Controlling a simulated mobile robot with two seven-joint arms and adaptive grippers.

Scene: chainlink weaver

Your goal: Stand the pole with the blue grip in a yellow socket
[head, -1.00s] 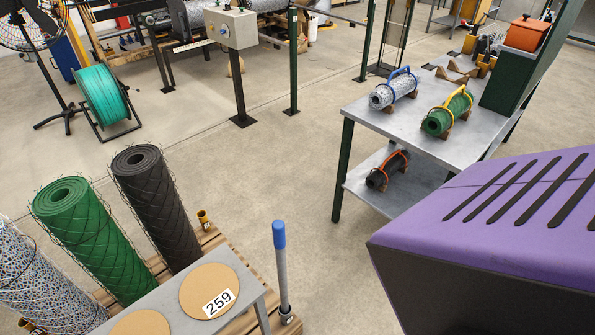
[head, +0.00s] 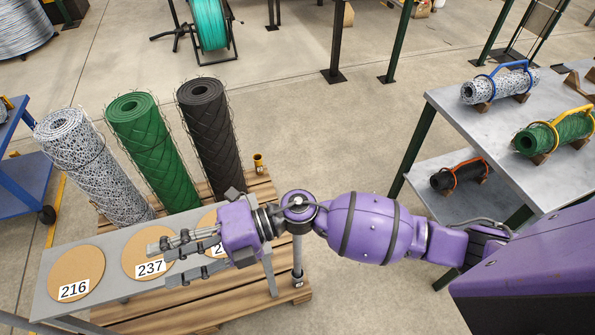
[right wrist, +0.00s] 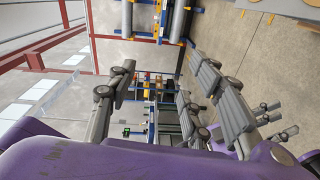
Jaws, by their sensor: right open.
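The pole (head: 297,258) stands upright at the right end of the pallet, its foot in a dark holder (head: 298,282). Its upper part and blue grip are hidden behind my right arm in the head view. A yellow socket (head: 258,163) sits at the pallet's back edge, right of the black roll. My right gripper (head: 172,262) is open and empty over the grey bench, pointing left, with its fingers left of the pole. Its spread fingers also show in the right wrist view (right wrist: 160,82). My left gripper is out of view.
Blue-white, green (head: 150,150) and black (head: 210,135) mesh rolls stand upright behind the grey bench (head: 50,255), which carries numbered round pads. A grey table (head: 470,105) with small rolls stands at right. A blue cart (head: 25,175) is at left. The floor between is clear.

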